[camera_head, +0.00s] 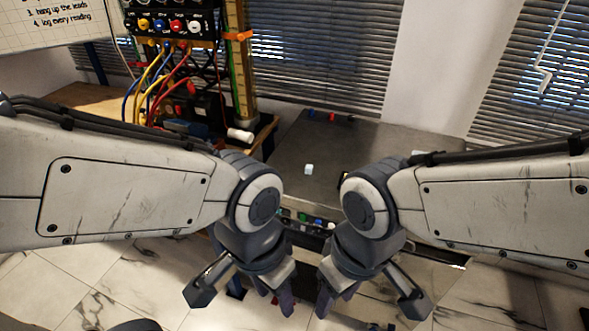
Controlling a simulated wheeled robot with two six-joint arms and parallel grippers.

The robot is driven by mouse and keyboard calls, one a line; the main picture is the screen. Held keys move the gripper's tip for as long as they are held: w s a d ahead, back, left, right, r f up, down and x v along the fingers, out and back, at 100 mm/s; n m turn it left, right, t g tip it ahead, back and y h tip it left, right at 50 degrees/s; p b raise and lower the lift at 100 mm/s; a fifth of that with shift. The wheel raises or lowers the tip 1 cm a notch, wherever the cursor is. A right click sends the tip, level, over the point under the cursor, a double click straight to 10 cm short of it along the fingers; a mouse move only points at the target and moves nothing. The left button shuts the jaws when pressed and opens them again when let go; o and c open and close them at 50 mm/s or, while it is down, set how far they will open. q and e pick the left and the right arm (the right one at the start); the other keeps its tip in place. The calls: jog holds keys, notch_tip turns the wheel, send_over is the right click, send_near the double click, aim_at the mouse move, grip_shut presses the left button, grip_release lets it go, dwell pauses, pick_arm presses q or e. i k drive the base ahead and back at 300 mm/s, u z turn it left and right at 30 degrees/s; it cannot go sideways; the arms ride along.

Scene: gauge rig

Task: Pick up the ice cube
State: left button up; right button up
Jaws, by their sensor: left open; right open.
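A small pale, whitish-blue cube (308,169), which looks like the ice cube, sits on the dark grey bench top (300,140), in the gap between my two arms. My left gripper (240,301) hangs low at the left, in front of the bench, with its fingers apart and empty. My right gripper (371,304) hangs low at the right, also in front of the bench, fingers apart and empty. Both grippers are nearer to me than the cube and apart from it.
A wooden table (90,97) at the left carries a rig with coloured cables (152,85) and a black socket panel (170,22). A blue and a red small piece lie at the bench's back. Coloured buttons (303,217) line its front. The grey top around the cube is mostly clear.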

aim_at(308, 169)
jog(key=k, duration=0.6)
jog(key=z, duration=0.4)
jog(key=i, duration=0.65)
jog(key=u, duration=0.6)
jog(key=i, duration=0.75)
jog(key=u, duration=0.9)
